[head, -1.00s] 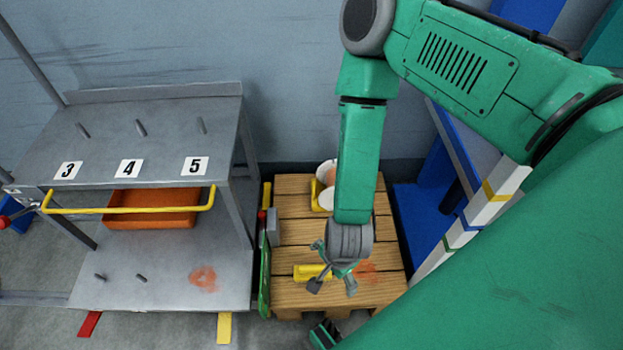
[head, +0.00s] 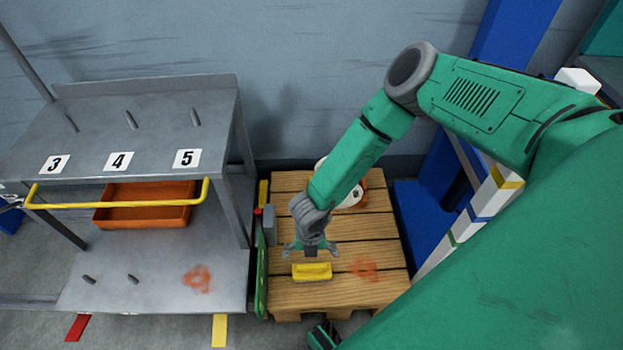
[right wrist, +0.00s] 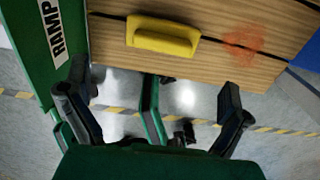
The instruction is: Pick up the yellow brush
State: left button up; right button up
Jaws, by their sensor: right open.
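The yellow brush (head: 312,272) lies on the wooden pallet near its front edge. It also shows whole in the right wrist view (right wrist: 163,38), with its raised yellow handle facing up. My right gripper (head: 311,249) is open and empty, with its fingers spread above and just behind the brush in the head view. In the right wrist view the spread fingers of my right gripper (right wrist: 153,92) lie below the brush in the picture, apart from it.
The wooden pallet (head: 375,228) has an orange stain right of the brush. A green board (head: 262,265) stands along its left edge. White and orange items (head: 352,195) lie at its back. A grey metal workbench (head: 150,270) with an orange tray (head: 145,215) stands left.

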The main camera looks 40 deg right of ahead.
aim_at(312, 266)
notch_tip(312, 266, down, 4)
jog(key=shift+f+b, duration=0.15)
jog(key=shift+b, duration=0.5)
jog(key=f+b, duration=0.3)
jog(key=f, duration=0.2)
jog(key=shift+d+f, duration=0.1)
jog(key=shift+d, duration=0.1)
jog(key=shift+c, duration=0.5)
jog(key=c, duration=1.3)
